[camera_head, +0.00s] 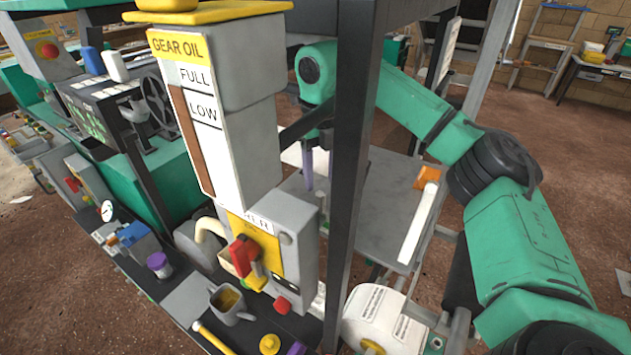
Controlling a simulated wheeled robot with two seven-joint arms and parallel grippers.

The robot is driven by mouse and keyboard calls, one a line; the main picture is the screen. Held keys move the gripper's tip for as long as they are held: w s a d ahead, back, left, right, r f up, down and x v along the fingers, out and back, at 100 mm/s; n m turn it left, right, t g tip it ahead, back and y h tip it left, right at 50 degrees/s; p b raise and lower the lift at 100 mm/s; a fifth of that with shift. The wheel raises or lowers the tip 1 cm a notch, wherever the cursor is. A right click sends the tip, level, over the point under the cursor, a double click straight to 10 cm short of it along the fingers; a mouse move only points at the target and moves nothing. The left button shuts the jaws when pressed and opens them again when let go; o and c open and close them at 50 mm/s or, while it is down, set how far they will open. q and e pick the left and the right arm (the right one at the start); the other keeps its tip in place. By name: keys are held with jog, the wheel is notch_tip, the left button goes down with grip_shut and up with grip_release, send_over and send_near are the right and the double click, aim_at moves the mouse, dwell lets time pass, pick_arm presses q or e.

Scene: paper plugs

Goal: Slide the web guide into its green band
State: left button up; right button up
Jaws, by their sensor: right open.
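My right arm comes in from the right and bends back behind the dark post. My right gripper (309,165) hangs down left of the post, partly hidden by the post and the gear oil box; it is open, and I make out nothing held in it. It is above the grey table plate (385,208). I cannot clearly pick out the web guide or its green band. A long white bar (418,225) lies at the plate's right side, with an orange square piece (428,178) at its far end; I cannot tell if either belongs to the guide. My left gripper is not in view.
The gear oil gauge box (240,150) and the dark upright post (352,170) stand close in front. A grey box with a red switch (245,255) is below. A white paper roll (375,320) is at the bottom. A grey mug (230,303) stands lower left.

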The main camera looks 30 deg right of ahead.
aim_at(321, 196)
jog(key=f, duration=0.4)
jog(key=f+p, duration=0.1)
jog(key=f, duration=0.1)
jog(key=shift+s+a, duration=0.2)
jog(key=shift+s, duration=0.15)
jog(key=shift+w+d+f, duration=0.1)
jog(key=shift+w+f, duration=0.05)
jog(key=shift+f, duration=0.3)
jog(key=shift+r, duration=0.1)
grip_shut()
dwell(0.3)
